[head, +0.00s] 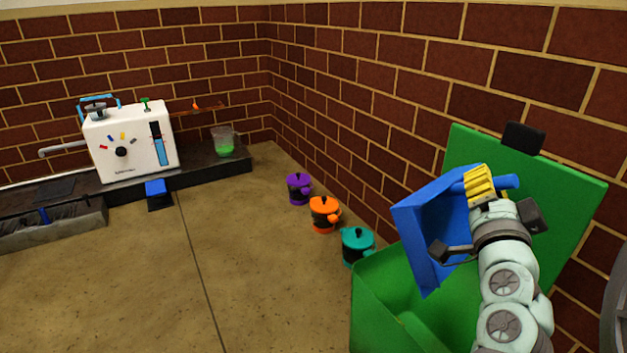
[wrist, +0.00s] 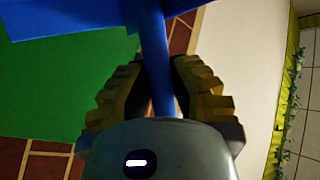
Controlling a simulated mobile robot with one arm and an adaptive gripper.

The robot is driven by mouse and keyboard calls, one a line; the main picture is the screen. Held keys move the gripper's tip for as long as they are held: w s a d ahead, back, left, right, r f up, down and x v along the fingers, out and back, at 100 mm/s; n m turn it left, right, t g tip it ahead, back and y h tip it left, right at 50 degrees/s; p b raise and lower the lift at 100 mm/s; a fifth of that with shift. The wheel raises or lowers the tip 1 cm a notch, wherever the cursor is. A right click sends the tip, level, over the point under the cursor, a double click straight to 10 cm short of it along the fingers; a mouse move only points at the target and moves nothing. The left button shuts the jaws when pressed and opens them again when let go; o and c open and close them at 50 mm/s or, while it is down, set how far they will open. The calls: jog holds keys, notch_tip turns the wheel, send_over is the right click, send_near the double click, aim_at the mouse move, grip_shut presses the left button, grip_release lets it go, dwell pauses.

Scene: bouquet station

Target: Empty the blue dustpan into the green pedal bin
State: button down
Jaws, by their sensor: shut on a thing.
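The blue dustpan (head: 422,238) is in the air above the green pedal bin (head: 374,308), tilted steeply, its pan toward the left of the head view. My gripper (head: 480,184) is shut on its handle; in the wrist view the yellow fingers close around the blue handle (wrist: 154,50). The bin's lid (head: 565,195) stands open behind the dustpan, against the brick wall side. The bin's mouth is partly hidden by the dustpan and my arm. I cannot tell whether anything lies in the pan or in the bin.
Teal (head: 358,246), orange (head: 324,214) and purple (head: 299,188) lidded pots stand along the right brick wall. A white machine (head: 132,145) and a beaker with green liquid (head: 224,142) stand on a dark ledge at the back left. The floor in the middle is clear.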

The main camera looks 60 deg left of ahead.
aim_at(442, 183)
jog(key=a+p, duration=0.1)
jog(key=p, duration=0.1)
jog(key=a+n+g+p, duration=0.1)
jog(key=shift+s+a+r, duration=0.3)
jog(key=shift+s, duration=0.05)
jog(key=a+p, duration=0.1)
jog(key=p, duration=0.1)
jog(key=a+n+p, duration=0.1)
jog(key=p, duration=0.2)
jog(key=a+n+g+h+p, duration=0.1)
jog(key=a+p, duration=0.1)
jog(key=p, duration=0.1)
jog(key=shift+s+a+f, duration=0.1)
jog(key=shift+s+f, duration=0.05)
jog(key=shift+f, duration=0.2)
jog(key=a+n+p, duration=0.1)
jog(key=p, duration=0.1)
jog(key=a+f+n+g+h+p, duration=0.1)
jog(key=a+p, duration=0.1)
jog(key=p, duration=0.1)
jog(key=shift+s+f+p, duration=0.15)
jog(key=shift+p, duration=0.15)
jog(key=a+f+n+g+h+p, duration=0.1)
jog(key=a+f+p, duration=0.3)
jog(key=p, duration=0.4)
jog(key=shift+s+a+n+h+p, duration=0.15)
jog(key=shift+a+n+h+p, duration=0.25)
jog(key=shift+n+h, duration=0.35)
